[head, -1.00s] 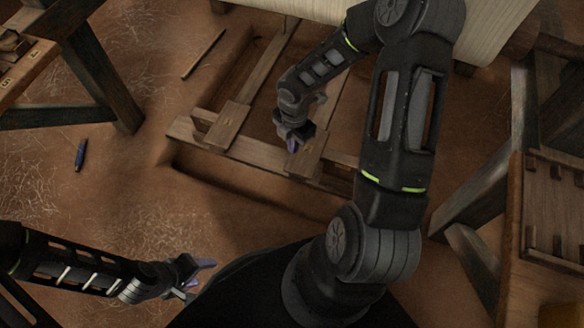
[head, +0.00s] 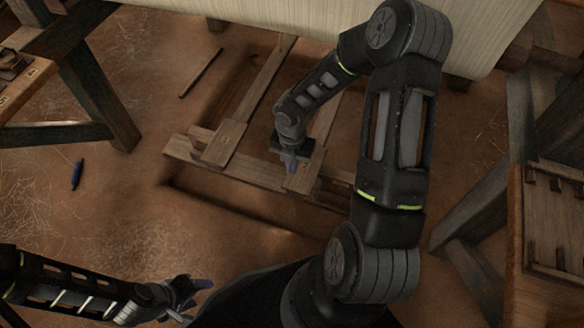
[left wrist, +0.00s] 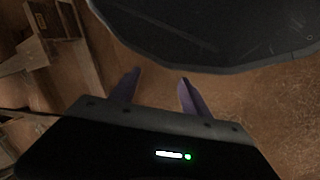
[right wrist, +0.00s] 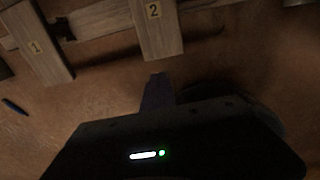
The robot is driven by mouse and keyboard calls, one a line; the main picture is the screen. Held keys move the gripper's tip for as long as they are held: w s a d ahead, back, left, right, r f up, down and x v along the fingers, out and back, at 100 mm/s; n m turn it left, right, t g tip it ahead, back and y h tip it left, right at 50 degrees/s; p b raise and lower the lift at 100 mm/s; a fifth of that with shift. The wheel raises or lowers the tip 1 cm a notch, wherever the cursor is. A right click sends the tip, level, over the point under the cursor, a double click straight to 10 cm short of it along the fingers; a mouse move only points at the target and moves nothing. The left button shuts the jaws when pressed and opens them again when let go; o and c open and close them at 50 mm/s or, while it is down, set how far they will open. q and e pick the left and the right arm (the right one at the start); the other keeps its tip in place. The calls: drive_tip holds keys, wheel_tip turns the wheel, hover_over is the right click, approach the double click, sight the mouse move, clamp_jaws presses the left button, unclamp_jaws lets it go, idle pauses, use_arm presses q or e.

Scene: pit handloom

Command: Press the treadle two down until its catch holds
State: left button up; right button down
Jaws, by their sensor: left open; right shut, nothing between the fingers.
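Treadle two (head: 305,177) is the right-hand one of two wooden treadles over the pit in the head view. Its plate marked 2 (right wrist: 153,32) shows at the top of the right wrist view. My right gripper (head: 290,165) is shut and empty, its tips at the left side of the treadle's near end in the head view. In the right wrist view the tips (right wrist: 158,75) show just below that near end. I cannot tell whether they touch it. The catch cannot be made out. My left gripper (head: 197,286) is open and empty, low on the left, away from the treadles.
Treadle one (head: 224,143), marked 1, lies left of treadle two. A wooden crossbar (head: 255,172) runs by their near ends. Loom posts stand at left (head: 105,100) and right. A cloth-covered beam (head: 290,10) overhangs the far side. A blue pen-like object (head: 77,174) lies on the floor.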

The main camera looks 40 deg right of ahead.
sight(292, 191)
wheel_tip(292, 191, down, 12)
drive_tip(key=b, duration=0.5)
